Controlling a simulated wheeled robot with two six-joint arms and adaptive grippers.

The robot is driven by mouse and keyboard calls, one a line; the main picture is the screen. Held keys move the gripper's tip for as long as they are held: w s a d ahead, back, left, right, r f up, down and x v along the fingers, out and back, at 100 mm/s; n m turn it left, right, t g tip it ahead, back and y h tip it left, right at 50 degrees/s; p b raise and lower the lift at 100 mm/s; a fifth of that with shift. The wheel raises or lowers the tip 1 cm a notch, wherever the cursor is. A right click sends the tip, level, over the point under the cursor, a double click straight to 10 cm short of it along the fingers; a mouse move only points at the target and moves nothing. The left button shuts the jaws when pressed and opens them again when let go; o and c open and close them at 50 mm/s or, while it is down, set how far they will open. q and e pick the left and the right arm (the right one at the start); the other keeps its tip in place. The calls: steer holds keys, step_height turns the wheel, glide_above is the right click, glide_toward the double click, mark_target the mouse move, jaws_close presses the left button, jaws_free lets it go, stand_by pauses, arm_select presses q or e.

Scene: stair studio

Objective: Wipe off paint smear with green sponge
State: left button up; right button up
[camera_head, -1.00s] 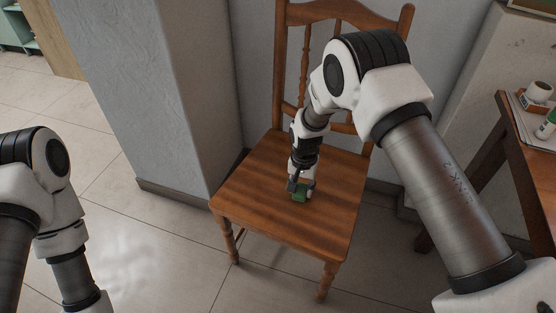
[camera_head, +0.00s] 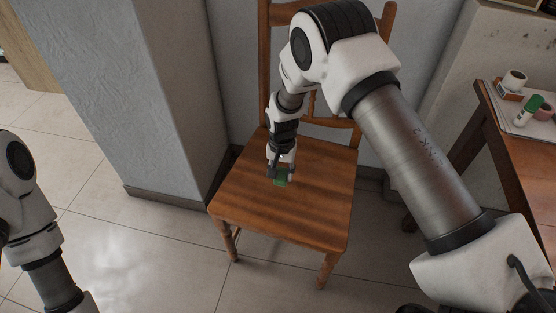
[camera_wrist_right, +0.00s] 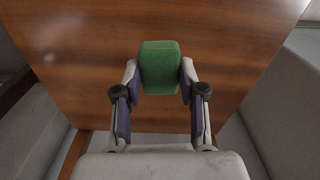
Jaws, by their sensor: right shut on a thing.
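The green sponge (camera_head: 281,178) is at the wooden chair's seat (camera_head: 300,215), and it shows clearly in the right wrist view (camera_wrist_right: 160,68). My right gripper (camera_head: 280,172) is shut on the sponge, with one finger on each side of it, and points down at the seat. The sponge is on or just above the seat; I cannot tell if it touches. I see no paint smear on the visible seat; the sponge, gripper and arm hide part of it. My left arm shows at the left edge, but its gripper is out of view.
The chair's backrest (camera_head: 264,70) rises behind the gripper, close to my right arm. A grey pillar (camera_head: 150,100) stands left of the chair.

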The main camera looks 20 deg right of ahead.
steer(key=shift+r+p, duration=1.35)
steer(key=shift+r, duration=0.5)
